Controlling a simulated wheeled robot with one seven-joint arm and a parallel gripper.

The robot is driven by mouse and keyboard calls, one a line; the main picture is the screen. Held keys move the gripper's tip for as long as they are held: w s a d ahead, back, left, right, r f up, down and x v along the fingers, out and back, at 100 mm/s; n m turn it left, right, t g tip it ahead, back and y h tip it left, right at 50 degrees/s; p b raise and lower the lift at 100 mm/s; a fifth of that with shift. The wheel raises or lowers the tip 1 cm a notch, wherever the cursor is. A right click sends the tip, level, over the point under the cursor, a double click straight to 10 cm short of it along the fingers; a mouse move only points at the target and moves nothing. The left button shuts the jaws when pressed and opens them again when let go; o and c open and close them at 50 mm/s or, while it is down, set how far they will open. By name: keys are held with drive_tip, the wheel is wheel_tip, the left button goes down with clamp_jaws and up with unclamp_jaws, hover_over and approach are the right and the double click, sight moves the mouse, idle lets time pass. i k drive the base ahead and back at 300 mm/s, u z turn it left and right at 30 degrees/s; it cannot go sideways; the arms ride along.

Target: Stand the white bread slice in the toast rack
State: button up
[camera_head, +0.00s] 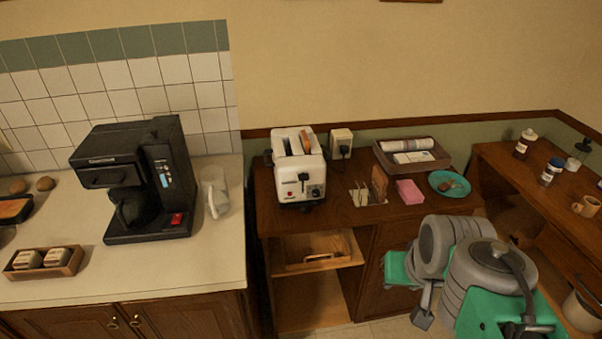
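A small rack-like holder (362,196) with thin pale uprights stands on the brown cabinet, right of the toaster; it looks like the toast rack. A brown upright slab (379,184), perhaps toast, stands at its right side. The white toaster (298,182) has a brown slice (306,142) showing in its right slot. I cannot pick out a white bread slice for certain. My grey and green arm is folded at the lower right, in front of the cabinet. A small grey end part, likely my gripper (422,318), hangs low, well apart from the rack; its fingers are unclear.
A pink block (409,190) and a teal plate (449,184) sit right of the rack. A brown tray (440,158) with papers lies behind. A black coffee maker (140,180) and a glass mug (215,192) stand on the left counter. Jars stand on the right shelf (490,155).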

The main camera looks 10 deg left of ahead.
sight(361, 198)
drive_tip(key=u, duration=0.45)
drive_tip(key=i, duration=1)
drive_tip(key=u, duration=2.15)
